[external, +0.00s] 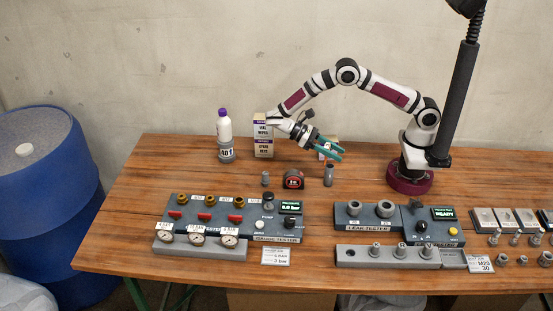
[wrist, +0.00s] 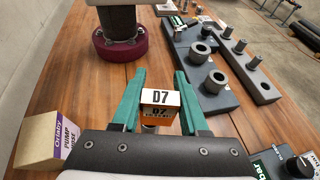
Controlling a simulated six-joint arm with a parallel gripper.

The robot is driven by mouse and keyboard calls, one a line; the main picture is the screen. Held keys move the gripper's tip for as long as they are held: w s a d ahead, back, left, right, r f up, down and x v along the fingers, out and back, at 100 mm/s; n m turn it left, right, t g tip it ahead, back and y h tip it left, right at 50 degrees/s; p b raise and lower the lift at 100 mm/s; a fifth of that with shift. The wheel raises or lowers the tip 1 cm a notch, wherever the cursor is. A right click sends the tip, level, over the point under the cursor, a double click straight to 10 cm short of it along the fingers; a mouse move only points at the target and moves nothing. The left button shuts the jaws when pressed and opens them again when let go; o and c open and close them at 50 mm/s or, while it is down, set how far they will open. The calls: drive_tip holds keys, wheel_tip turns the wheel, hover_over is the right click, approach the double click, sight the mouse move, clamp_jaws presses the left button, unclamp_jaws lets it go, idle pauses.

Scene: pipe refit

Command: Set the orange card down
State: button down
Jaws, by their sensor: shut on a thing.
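The orange card (wrist: 158,115) shows in the wrist view between the two green fingers, with a white face marked D7 at its top. My gripper (wrist: 160,100) is shut on it. In the external view my gripper (external: 335,153) is over the back middle of the wooden table, with its fingers pointing right and down. Only a small pale and orange part of the card shows there, partly hidden by the fingers. I cannot tell whether the card touches the table.
A carton (external: 263,147) and a purple-capped bottle (external: 224,130) stand left of my gripper. A tape measure (external: 293,179) and a grey cylinder (external: 329,175) stand in front of it. The gauge tester (external: 247,227) and leak tester (external: 367,224) lie nearer the front. Bare wood lies at the back left.

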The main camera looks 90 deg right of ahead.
drive_tip(key=w+a+r+m+t+y, duration=0.3)
drive_tip(key=w+a+r+m+t, duration=0.15)
drive_tip(key=a, duration=0.35)
drive_tip(key=w+a+r+m+t+y, duration=0.3)
drive_tip(key=w+a+m+t+y, duration=0.15)
drive_tip(key=a, duration=0.35)
drive_tip(key=w+a+r+m+t+y, duration=0.35)
drive_tip(key=a+m, duration=0.25)
drive_tip(key=a, duration=0.2)
wheel_tip(320, 180, down, 10)
drive_tip(key=shift+t+h, duration=0.35)
drive_tip(key=shift+h, duration=0.05)
drive_tip(key=s+a+f, duration=0.1)
drive_tip(key=a+f, duration=0.1)
drive_tip(key=a, duration=0.2)
drive_tip(key=s+a+f, duration=0.1)
drive_tip(key=a+f, duration=0.1)
drive_tip(key=a, duration=0.1)
drive_tip(key=s+a+f, duration=0.1)
drive_tip(key=a+f, duration=0.2)
drive_tip(key=a, duration=0.1)
drive_tip(key=shift+s+a, duration=0.2)
drive_tip(key=shift+a, duration=0.1)
drive_tip(key=shift+a+f, duration=0.1)
drive_tip(key=shift+f, duration=1.95)
drive_tip(key=shift+c, duration=2.1)
unclamp_jaws()
